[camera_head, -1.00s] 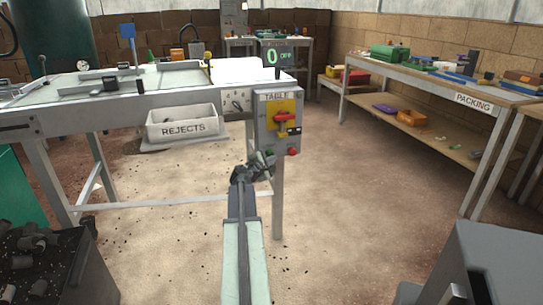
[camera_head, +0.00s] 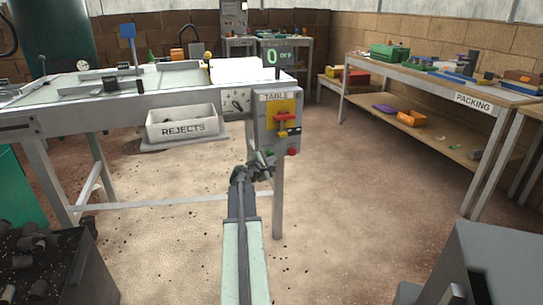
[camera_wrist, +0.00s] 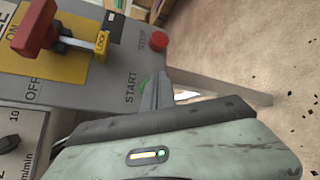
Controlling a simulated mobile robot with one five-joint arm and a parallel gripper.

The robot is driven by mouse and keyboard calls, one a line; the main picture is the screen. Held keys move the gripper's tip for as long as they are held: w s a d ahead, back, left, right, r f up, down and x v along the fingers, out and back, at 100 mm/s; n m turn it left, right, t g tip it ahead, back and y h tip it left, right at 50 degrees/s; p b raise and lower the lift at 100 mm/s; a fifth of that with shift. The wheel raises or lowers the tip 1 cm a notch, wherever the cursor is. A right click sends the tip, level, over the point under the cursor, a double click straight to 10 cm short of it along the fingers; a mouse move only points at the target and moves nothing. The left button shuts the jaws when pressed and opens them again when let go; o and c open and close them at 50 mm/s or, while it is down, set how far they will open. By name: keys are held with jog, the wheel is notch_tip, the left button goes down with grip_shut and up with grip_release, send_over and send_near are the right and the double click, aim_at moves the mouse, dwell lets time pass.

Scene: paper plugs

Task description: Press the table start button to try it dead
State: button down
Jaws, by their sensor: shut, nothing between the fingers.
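The grey control box labelled TABLE (camera_head: 262,110) stands on a post at the table's right end. Its green START button (camera_wrist: 147,86) is partly hidden behind my fingers in the wrist view. A red STOP button (camera_wrist: 157,41) sits beside it. A red switch handle (camera_wrist: 36,28) with a yellow lock piece (camera_wrist: 102,44) is on a yellow plate marked ON and OFF. My gripper (camera_wrist: 157,92) is shut and empty, its tips right by the START button; I cannot tell whether they touch it. In the head view my gripper (camera_head: 264,170) is just below the box.
A display (camera_head: 279,57) above the box reads 0 OFF. A REJECTS bin (camera_head: 182,135) stands below the table (camera_head: 130,110). A dial (camera_head: 237,101) is left of the box. The PACKING bench (camera_head: 440,82) is at the right, with open floor between.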

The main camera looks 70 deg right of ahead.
jog(key=shift+w, duration=0.1)
jog(key=shift+w+d, duration=0.15)
jog(key=shift+d, duration=0.2)
jog(key=shift+w+d, duration=0.35)
dwell(0.8)
jog(key=shift+s+a, duration=0.6)
jog(key=shift+a, duration=0.15)
jog(key=shift+s, duration=0.1)
jog(key=s+a, duration=0.1)
jog(key=a, duration=0.1)
jog(key=s+a, duration=0.1)
jog(key=s, duration=0.1)
jog(key=shift+a, duration=0.4)
dwell(0.7)
